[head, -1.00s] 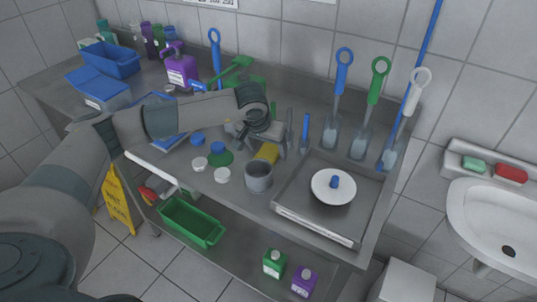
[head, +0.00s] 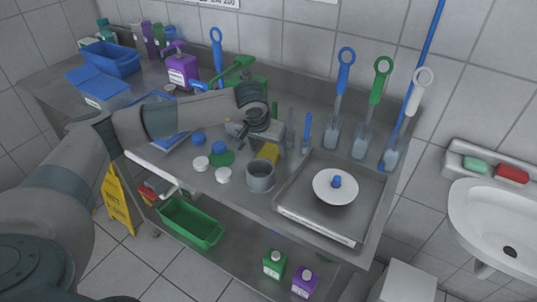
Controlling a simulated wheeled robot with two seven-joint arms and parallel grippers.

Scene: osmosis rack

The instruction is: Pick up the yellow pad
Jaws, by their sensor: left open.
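The yellow pad (head: 268,152) lies on the steel table just behind a grey metal cup (head: 260,177). My left gripper (head: 262,144) is above and around the pad's far end, pointing down, with its jaws open. The gripper and wrist hide part of the pad, and I cannot tell whether the fingers touch it. My right gripper is not in view.
Blue (head: 305,133) and grey upright tools stand close right of the gripper. Purple and green bottles stand behind.

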